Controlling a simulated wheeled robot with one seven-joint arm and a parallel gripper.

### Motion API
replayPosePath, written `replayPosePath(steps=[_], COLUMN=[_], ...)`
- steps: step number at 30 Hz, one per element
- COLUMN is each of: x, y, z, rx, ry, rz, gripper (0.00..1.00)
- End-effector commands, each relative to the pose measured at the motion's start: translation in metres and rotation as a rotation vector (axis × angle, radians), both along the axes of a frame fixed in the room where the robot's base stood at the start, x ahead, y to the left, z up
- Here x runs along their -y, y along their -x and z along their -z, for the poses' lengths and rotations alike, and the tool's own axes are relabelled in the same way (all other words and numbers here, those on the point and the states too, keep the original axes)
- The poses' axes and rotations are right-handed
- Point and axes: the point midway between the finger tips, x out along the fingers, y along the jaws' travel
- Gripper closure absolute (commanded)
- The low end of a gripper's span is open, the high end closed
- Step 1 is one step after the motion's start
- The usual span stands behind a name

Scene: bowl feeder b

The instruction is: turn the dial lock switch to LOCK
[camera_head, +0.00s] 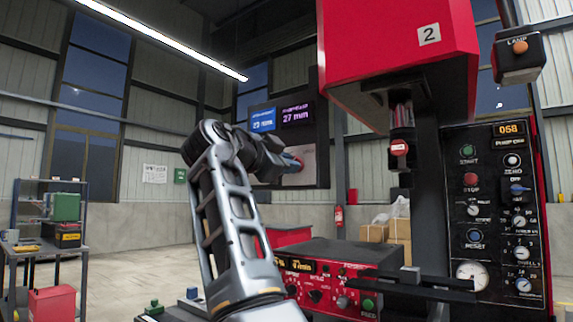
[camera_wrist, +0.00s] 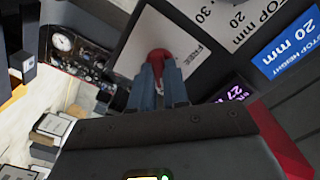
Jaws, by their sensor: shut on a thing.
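The dial lock switch shows in the wrist view as a red knob (camera_wrist: 160,56) on a light grey plate (camera_wrist: 150,30). The word FREE is printed on the plate to the right of the knob. My gripper (camera_wrist: 160,75) has its two blue-grey fingers shut on the knob, and they hide its near part. The LOCK mark and the knob's exact pointing direction cannot be made out. In the head view my gripper (camera_head: 286,160) reaches the grey plate (camera_head: 308,170) below the displays, and the arm hides most of the switch.
A blue display (camera_head: 262,119) and a purple 27 mm display (camera_head: 297,114) are above the plate. A red press (camera_head: 400,50) stands to the right, with a black control panel (camera_head: 495,215) beside it. A red control box (camera_head: 335,285) is below. A shelf cart (camera_head: 50,235) stands far left.

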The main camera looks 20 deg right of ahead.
Motion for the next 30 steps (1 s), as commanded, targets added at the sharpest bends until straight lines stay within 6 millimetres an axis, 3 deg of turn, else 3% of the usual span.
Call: replayPosePath(steps=[5,6,14,23,30], x=[0.0,0.0,0.0,-0.004,-0.033], y=[0.0,0.0,0.0,0.003,0.023], z=[0.001,0.001,0.0,0.0,0.001], rx=[0.0,0.0,0.0,0.0,0.0], ry=[-0.002,-0.002,-0.001,0.0,0.0], rz=[0.0,0.001,0.001,0.0,-0.003], gripper=[1.0,0.83,0.6,0.6,0.6])
